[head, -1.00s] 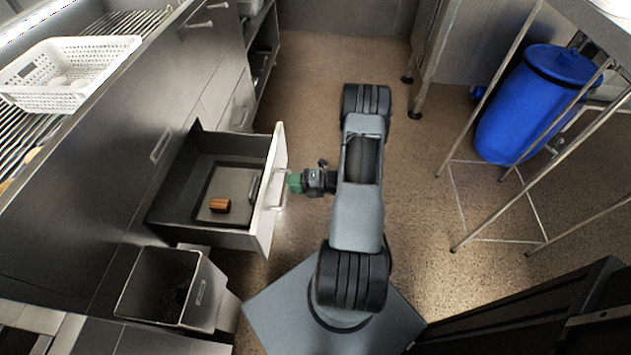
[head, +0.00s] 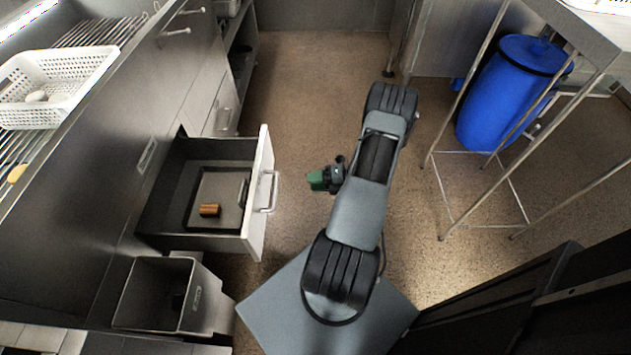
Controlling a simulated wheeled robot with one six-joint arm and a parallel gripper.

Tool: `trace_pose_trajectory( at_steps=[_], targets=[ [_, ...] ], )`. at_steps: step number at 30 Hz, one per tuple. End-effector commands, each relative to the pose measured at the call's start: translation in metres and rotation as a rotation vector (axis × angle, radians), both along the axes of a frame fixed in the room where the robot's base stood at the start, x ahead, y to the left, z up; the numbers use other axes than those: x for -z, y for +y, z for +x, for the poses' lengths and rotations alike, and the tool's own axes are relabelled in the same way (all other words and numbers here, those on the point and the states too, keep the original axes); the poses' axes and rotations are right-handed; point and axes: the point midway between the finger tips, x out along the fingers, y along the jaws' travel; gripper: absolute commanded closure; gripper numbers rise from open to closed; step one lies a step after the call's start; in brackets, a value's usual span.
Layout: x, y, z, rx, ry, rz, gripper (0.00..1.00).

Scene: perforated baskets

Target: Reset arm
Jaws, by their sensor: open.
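My gripper (head: 318,181) with its green fingers hangs in the head view over the open floor, to the right of the pulled-out drawer. It is open and empty, and a clear gap separates it from the drawer handle (head: 268,192). My arm's upper links partly cover the wrist behind it. The drawer (head: 262,225) stands open, with a dark tray (head: 223,185) inside it. A brown block-like item (head: 209,210) lies on the tray.
A white perforated basket (head: 85,95) with a pale item in it stands on the wire rack at the upper left. An open bin (head: 150,322) stands below the drawer. A blue barrel (head: 500,105) and metal frame are at the right. Floor beyond the arm is clear.

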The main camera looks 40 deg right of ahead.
Motion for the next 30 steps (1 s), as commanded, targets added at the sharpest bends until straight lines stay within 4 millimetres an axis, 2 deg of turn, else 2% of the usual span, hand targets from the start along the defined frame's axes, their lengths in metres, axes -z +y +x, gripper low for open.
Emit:
trace_pose_trajectory(
  at_steps=[11, 14, 17, 20, 24, 30],
  targets=[
    [-0.001, 0.000, 0.000, -0.001, -0.001, -0.002, 0.59],
    [-0.014, 0.004, 0.003, -0.041, -0.020, -0.040, 0.59],
    [-0.049, 0.017, 0.010, -0.162, -0.085, -0.155, 0.59],
    [-0.105, 0.039, 0.018, -0.379, -0.211, -0.347, 0.59],
    [-0.192, 0.082, 0.020, -0.785, -0.483, -0.659, 0.59],
    [-0.305, 0.135, 0.006, -1.393, -0.967, -1.035, 0.59]
  ],
)
